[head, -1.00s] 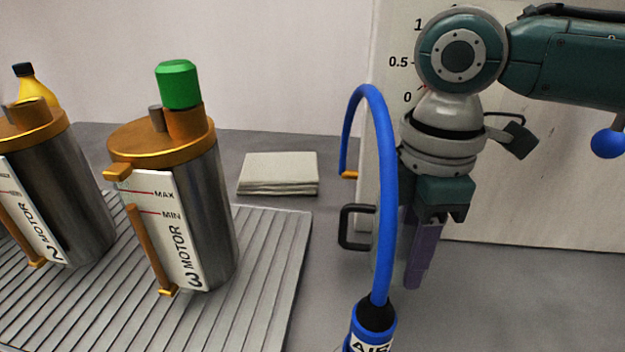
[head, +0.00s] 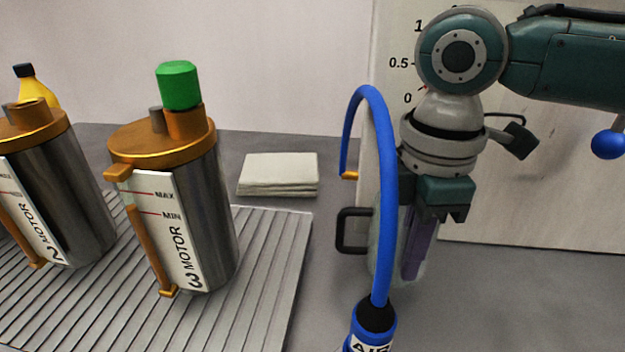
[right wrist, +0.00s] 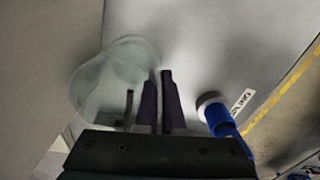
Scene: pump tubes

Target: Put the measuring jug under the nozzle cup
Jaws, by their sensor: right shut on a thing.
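The measuring jug (head: 384,262) is clear, with a black handle (head: 341,231) on its left. It stands on the grey table behind the blue hose, which hides part of it. My right gripper (head: 416,262) points down at the jug, its purple fingers shut on it, seemingly at the wall. In the right wrist view the jug (right wrist: 92,88) lies left of the close-set fingers (right wrist: 160,85). A blue cup-like fitting marked AIR (head: 355,322) is at the hose's lower end. I cannot tell which part is the nozzle cup. My left gripper is not in view.
The blue hose (head: 384,180) arches in front of the jug. Metal canisters marked 3 MOTOR (head: 215,225) and 2 MOTOR (head: 75,200) stand on a ribbed tray (head: 270,265) at left. A folded cloth (head: 278,172) lies behind. Table right of the jug is clear.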

